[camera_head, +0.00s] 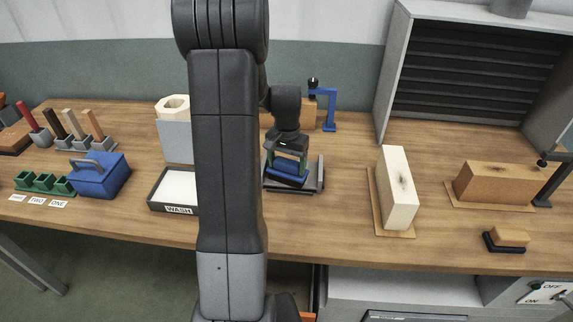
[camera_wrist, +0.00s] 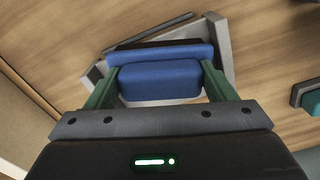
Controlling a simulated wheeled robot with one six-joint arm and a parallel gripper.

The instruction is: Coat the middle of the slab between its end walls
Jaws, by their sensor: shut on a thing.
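My gripper (camera_head: 288,163) is at the middle of the bench, pointing down. In the wrist view its two green fingers (camera_wrist: 160,82) are shut on a blue block (camera_wrist: 160,78), one finger at each end. The blue block also shows in the head view (camera_head: 287,180), low over a grey slab (camera_head: 318,175). In the wrist view the slab (camera_wrist: 224,45) sits tilted under the block, which covers most of its middle. Dark strips show near its edges. I cannot tell whether the block touches the slab.
A tray marked WASH (camera_head: 160,205) lies left of the slab, partly behind my arm. A blue box with a handle (camera_head: 98,178) stands farther left. A pale block (camera_head: 397,190) and an orange-brown block (camera_head: 493,183) stand to the right. Bare bench lies between slab and pale block.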

